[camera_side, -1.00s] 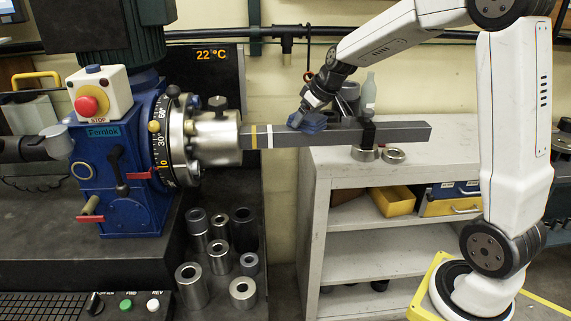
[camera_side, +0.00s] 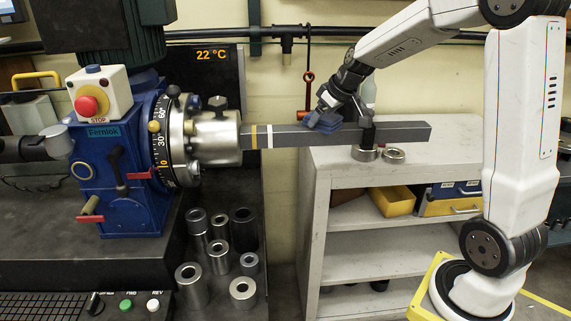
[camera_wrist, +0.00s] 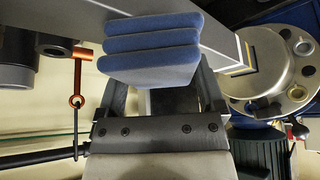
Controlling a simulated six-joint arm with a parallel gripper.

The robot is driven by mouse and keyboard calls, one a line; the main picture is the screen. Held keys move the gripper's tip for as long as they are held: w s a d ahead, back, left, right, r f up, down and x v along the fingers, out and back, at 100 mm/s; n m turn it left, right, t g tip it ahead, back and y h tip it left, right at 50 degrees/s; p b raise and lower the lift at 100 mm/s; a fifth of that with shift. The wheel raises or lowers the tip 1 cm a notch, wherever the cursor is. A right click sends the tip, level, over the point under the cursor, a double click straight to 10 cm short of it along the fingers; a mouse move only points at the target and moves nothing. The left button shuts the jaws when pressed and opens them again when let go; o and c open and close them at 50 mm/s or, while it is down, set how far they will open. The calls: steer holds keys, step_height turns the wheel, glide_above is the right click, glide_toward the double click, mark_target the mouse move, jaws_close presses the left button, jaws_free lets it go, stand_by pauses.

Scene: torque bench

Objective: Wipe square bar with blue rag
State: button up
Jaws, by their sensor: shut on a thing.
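The grey square bar (camera_side: 400,132) runs level from the chuck (camera_side: 213,138) of the blue machine toward the right. It has a yellow and a white band near the chuck. The folded blue rag (camera_side: 325,122) is on the bar's top, right of the white band. My gripper (camera_side: 328,102) is shut on the rag from above and tilted. In the wrist view the layered rag (camera_wrist: 150,48) sits at the fingertips and lies against the bar (camera_wrist: 88,20). The rag's contact face is hidden.
A dark upright support (camera_side: 367,130) stands at the bar right of the rag. Steel rings (camera_side: 393,155) sit on the grey shelf unit (camera_side: 330,163). Several metal sockets (camera_side: 219,250) stand below the chuck. An orange eye-ended rod (camera_side: 308,78) hangs behind. The bar's right end is clear.

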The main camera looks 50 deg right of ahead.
mark_target(342, 117)
steer(key=shift+s+d+f, duration=0.1)
steer(key=shift+s+d, duration=0.3)
steer(key=shift+s, duration=0.1)
steer(key=shift+s+d, duration=1.4)
steer(key=shift+d, duration=0.05)
steer(key=shift+w+a+f, duration=0.1)
steer(key=shift+w+a, duration=1.2)
steer(key=shift+a, duration=0.1)
steer(key=shift+w+a, duration=0.1)
steer(key=shift+w+a+r, duration=0.15)
steer(key=shift+w+a, duration=0.55)
steer(key=shift+w, duration=0.05)
steer(key=shift+w+a+r, duration=0.15)
steer(key=shift+w+a, duration=0.5)
steer(key=shift+w, duration=0.1)
